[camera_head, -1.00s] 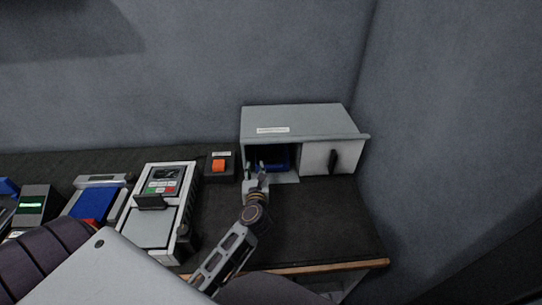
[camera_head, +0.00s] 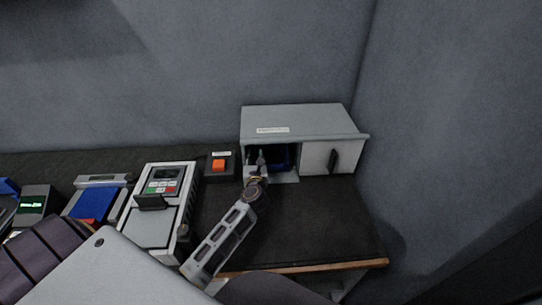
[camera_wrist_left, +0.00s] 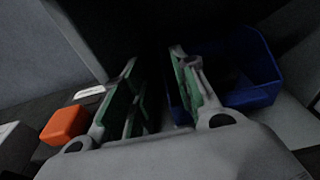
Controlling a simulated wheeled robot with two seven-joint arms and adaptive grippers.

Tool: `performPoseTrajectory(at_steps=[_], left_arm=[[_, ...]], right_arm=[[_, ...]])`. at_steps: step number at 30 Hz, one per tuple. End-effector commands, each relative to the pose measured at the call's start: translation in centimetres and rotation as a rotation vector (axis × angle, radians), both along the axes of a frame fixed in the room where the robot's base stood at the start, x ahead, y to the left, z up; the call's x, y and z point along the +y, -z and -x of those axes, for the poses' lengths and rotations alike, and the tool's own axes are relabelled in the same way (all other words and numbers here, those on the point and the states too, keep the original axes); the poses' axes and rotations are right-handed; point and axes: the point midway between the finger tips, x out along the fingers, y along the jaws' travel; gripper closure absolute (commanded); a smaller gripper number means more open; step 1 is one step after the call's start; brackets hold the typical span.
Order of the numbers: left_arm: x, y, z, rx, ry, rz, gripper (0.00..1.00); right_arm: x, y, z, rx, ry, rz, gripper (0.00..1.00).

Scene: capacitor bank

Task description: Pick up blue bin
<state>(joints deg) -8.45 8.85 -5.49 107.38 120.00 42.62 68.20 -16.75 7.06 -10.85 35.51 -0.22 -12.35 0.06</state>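The blue bin (camera_head: 283,160) sits inside the open left compartment of the grey cabinet (camera_head: 300,118). It is partly hidden by my left gripper and the cabinet's shade. My left gripper (camera_head: 257,160) reaches into the compartment opening, left of most of the bin. In the left wrist view, my left gripper (camera_wrist_left: 152,68) has its green-padded fingers spread apart. The blue bin (camera_wrist_left: 252,62) lies mostly to the right of the right finger, and a small strip of blue shows just left of that finger. I cannot tell whether they touch. My right gripper is not in view.
A box with an orange button (camera_head: 219,165) stands left of the cabinet; the button also shows in the left wrist view (camera_wrist_left: 65,124). A white keypad device (camera_head: 157,215) stands farther left. The cabinet's right door (camera_head: 322,158) is shut. The dark bench (camera_head: 310,220) is clear in front.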

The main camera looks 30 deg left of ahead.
Motion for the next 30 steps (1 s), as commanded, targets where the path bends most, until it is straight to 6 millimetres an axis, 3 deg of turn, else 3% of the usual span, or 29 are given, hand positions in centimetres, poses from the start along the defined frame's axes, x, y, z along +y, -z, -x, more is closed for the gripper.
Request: performPoseTrajectory(at_steps=[8, 19, 30], left_arm=[[0.4, 0.1, -0.6, 0.0, -0.001, 0.0, 0.71], [0.6, 0.2, -0.9, -0.001, 0.0, -0.001, 0.71], [2.0, 1.1, -3.4, -0.001, 0.0, -0.003, 0.71]], right_arm=[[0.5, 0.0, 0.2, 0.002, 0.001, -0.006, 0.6], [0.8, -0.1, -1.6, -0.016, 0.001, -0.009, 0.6], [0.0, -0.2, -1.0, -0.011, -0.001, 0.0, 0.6]])
